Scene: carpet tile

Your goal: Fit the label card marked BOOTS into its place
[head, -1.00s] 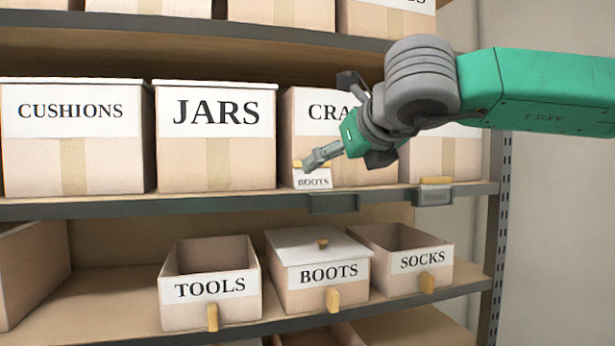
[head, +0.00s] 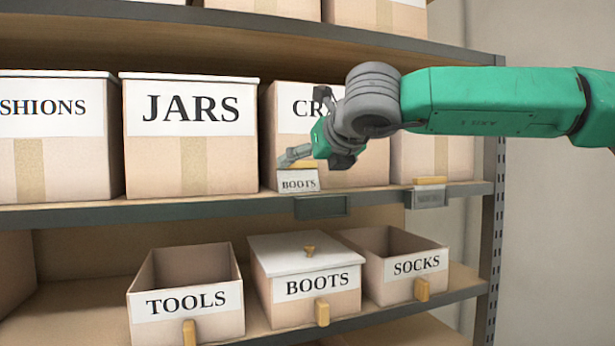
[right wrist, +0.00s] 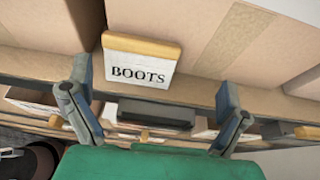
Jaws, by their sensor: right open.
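The BOOTS label card (head: 298,180) is white with a tan strip along its top. It stands on the middle shelf near its front edge, before a box partly hidden by my arm. The card also shows in the right wrist view (right wrist: 138,70), facing me and slightly tilted. A dark grey label holder (head: 320,207) on the shelf edge, just below and right of the card, looks empty; it also shows in the right wrist view (right wrist: 155,113). My right gripper (right wrist: 155,80) is open, its fingers apart with the card beyond them. My left gripper is out of view.
Another holder (head: 427,196) to the right has a card with a tan top. The JARS box (head: 190,150) stands left on the same shelf. Below are the TOOLS bin (head: 187,300), lidded BOOTS bin (head: 305,280) and SOCKS bin (head: 405,265). A shelf post (head: 490,250) stands right.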

